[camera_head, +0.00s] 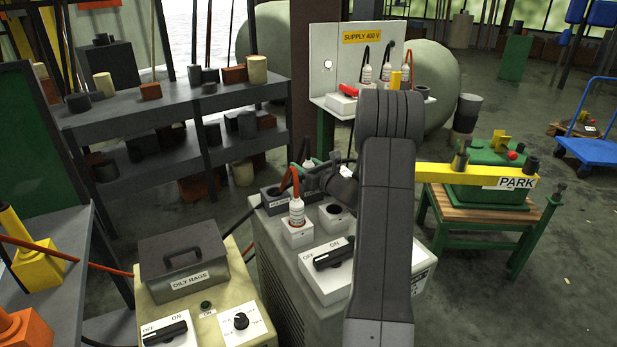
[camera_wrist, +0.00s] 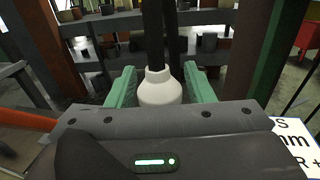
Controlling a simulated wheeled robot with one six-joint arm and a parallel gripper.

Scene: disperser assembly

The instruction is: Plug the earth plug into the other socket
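My gripper (camera_head: 312,178) is over the back of the grey machine cabinet (camera_head: 283,262), partly hidden by my arm. In the wrist view its green fingers (camera_wrist: 160,88) are on both sides of a white plug (camera_wrist: 160,92) with a black cable and appear shut on it. I cannot read a label on that plug or see its lower end. A white plug with an orange cable (camera_head: 297,211) stands upright in a socket on the cabinet. An empty round socket (camera_head: 335,211) is to its right, and a dark labelled socket (camera_head: 277,196) is behind it.
The supply panel (camera_head: 340,58) with several plugs stands behind. A switch box (camera_head: 327,262) is at the cabinet's front. The oily rags box (camera_head: 183,260) is at left.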

